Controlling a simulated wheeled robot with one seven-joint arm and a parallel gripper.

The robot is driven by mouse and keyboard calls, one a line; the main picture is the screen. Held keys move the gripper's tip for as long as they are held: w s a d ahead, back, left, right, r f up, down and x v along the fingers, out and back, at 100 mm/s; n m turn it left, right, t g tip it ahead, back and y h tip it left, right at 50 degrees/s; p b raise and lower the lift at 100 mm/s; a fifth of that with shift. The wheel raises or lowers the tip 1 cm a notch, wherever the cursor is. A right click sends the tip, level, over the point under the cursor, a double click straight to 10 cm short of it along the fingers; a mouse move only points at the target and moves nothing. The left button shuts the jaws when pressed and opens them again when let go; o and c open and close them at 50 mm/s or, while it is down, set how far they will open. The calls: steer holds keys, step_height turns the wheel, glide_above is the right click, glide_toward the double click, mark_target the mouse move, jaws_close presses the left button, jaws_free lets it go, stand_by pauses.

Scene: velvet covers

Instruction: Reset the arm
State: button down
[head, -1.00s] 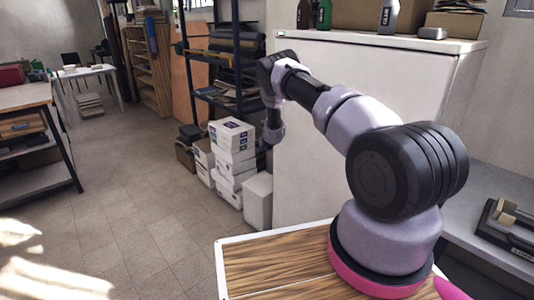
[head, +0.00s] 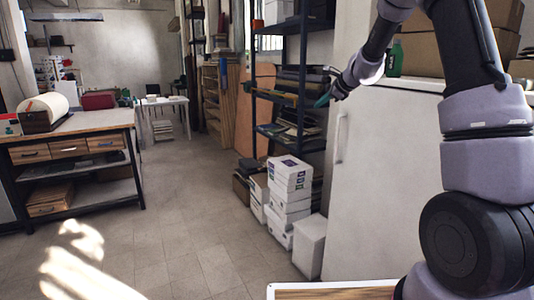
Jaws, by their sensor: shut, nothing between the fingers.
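My arm rises on the right of the head view and bends over to the left at the top. My gripper (head: 332,90) is at its end, in front of the shelf rack and just left of the white cabinet's top. It looks small and dark against the shelf, and it is shut with nothing held. The upper bend of the arm is cut off by the top edge of the view.
A white cabinet (head: 375,190) stands behind my arm, with boxes and a green bottle (head: 395,60) on top. White boxes (head: 290,185) are stacked by the dark shelf rack (head: 277,75). A workbench (head: 85,125) stands left. The floor (head: 185,220) between is clear.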

steer(key=s+r+n+g, duration=0.1)
steer(key=s+r+n, duration=0.4)
steer(key=s, duration=0.6)
steer(key=s+r+n, duration=0.4)
steer(key=s+r, duration=0.2)
steer(key=s, duration=0.5)
steer(key=s+d+f+n+h, duration=0.1)
steer(key=s+d+n+h, duration=0.1)
steer(key=s, duration=0.9)
steer(key=s+d+f+n+h, duration=0.1)
steer(key=s+n, duration=0.4)
steer(key=s, duration=0.5)
steer(key=shift+s+d+f+g+h, duration=0.4)
steer(key=shift+d+f, duration=0.1)
steer(key=shift+d, duration=0.35)
